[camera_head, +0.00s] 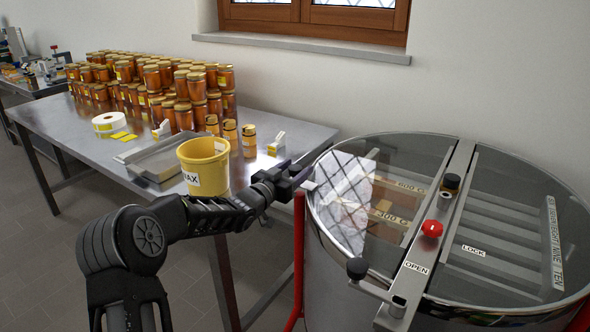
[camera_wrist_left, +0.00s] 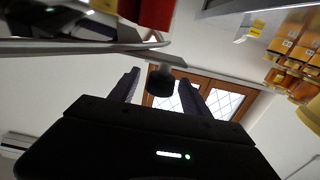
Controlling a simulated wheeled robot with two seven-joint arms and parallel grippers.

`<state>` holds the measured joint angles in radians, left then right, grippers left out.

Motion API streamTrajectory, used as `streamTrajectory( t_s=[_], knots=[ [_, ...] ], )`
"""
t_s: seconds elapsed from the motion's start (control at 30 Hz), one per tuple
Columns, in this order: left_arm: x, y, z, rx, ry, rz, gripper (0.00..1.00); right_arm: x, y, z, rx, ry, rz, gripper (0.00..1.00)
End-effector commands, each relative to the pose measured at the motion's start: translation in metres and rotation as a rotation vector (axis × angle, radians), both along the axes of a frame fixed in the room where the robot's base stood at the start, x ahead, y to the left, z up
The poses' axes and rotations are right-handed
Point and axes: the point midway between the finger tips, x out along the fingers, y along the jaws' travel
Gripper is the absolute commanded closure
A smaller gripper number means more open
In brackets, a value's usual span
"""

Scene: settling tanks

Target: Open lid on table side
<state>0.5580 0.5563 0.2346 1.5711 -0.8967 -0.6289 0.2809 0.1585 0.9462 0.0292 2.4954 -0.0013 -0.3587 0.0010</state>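The drum tank has a transparent lid half on the table side (camera_head: 345,190), which lies flat and looks closed. My left gripper (camera_head: 298,174) is at the tank's left rim, next to a small metal tab (camera_head: 308,185). In the left wrist view my left gripper (camera_wrist_left: 158,88) has its two fingers apart. A dark round knob (camera_wrist_left: 160,80) on a metal arm appears between them; I cannot tell whether they touch it. My right gripper is not in view.
A central bar carries a red knob (camera_head: 432,228), a black knob (camera_head: 451,182) and OPEN and LOCK labels. Another black knob (camera_head: 357,268) is at the near rim. The table (camera_head: 90,130) holds honey jars (camera_head: 150,85), a yellow bucket (camera_head: 204,165) and a metal tray (camera_head: 150,160).

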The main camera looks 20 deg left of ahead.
Motion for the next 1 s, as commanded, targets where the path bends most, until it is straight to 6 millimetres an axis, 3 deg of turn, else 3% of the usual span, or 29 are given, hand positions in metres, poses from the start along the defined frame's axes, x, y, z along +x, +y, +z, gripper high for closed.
streamTrajectory(
  t_s=[0.67, 1.0],
  knots=[
    [-0.0004, 0.0003, -0.0001, 0.0, 0.0, 0.0, 1.0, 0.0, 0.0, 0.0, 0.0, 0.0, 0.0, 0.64],
    [-0.0004, 0.0003, -0.0002, 0.0, 0.0, 0.0, 1.0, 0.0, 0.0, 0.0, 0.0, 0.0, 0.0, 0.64]
  ],
)
